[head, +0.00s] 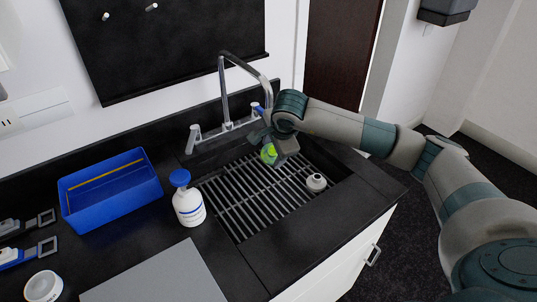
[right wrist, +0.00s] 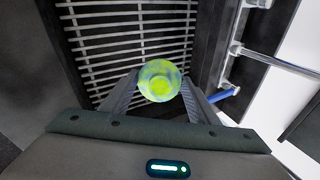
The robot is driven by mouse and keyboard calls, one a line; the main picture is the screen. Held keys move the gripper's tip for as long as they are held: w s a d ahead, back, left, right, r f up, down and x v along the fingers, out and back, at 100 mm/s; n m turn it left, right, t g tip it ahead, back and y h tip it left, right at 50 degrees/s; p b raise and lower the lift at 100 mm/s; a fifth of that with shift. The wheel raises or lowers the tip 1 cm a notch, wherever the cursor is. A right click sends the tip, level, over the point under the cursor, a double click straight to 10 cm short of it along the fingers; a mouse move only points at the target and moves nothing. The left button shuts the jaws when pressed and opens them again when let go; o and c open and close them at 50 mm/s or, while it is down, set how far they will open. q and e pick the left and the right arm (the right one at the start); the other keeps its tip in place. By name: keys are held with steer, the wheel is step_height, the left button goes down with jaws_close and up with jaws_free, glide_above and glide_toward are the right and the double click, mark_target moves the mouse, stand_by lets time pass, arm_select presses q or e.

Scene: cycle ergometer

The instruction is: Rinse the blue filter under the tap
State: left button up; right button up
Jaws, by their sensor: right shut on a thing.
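My right gripper (head: 276,148) is over the sink, just below the end of the tap's spout (head: 240,62). It is shut on a small round thing (head: 269,153), yellow-green with bluish patches. In the right wrist view this round thing (right wrist: 159,81) sits between the two ribbed fingers. It looks more green than blue, so I cannot tell if it is the blue filter. I see no clear water stream. My left gripper is not in view.
A white bottle with a blue cap (head: 188,203) stands at the sink's left edge. A small white object (head: 316,183) is on the grate at right.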

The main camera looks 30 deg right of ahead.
steer(key=shift+a, duration=0.2)
steer(key=shift+w+a+b, duration=0.25)
steer(key=shift+a+b, duration=0.15)
steer(key=shift+s, duration=0.1)
stand_by(0.4)
steer(key=s+a+b, duration=0.1)
steer(key=s+a, duration=0.2)
steer(key=s, duration=0.4)
stand_by(0.7)
steer(key=shift+s+a, duration=0.1)
steer(key=shift+s, duration=0.05)
stand_by(1.4)
steer(key=s+a+r, duration=0.2)
steer(key=s+r, duration=0.2)
steer(key=shift+s+p, duration=0.25)
steer(key=shift+p, duration=0.1)
steer(key=shift+f, duration=0.1)
stand_by(0.9)
